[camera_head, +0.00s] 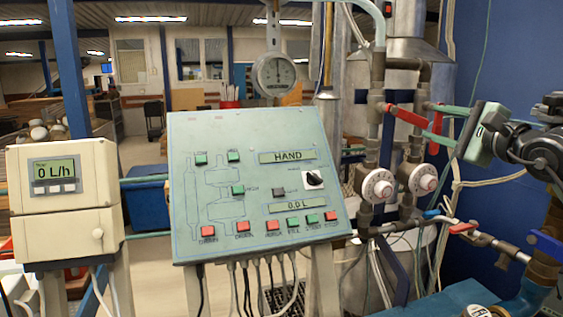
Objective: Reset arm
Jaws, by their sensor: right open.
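My right gripper (497,132) is at the right edge, its dark body and arm coming in from the right. It is open and appears empty, in front of the blue wall and to the right of the valves. My left gripper is not in view. A sloped grey-green control panel (215,135) labelled HAND stands in the middle, clear of the gripper. It carries red and green buttons, a black knob (313,179) and a display (296,208) reading 0.0 L.
A beige meter box (95,175) at the left reads 0 L/h. Pipes with a red lever (408,116) and two round dials (378,187) (423,180) stand between panel and gripper. A round gauge (277,73) is behind the panel. Cables and pipes crowd the lower right.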

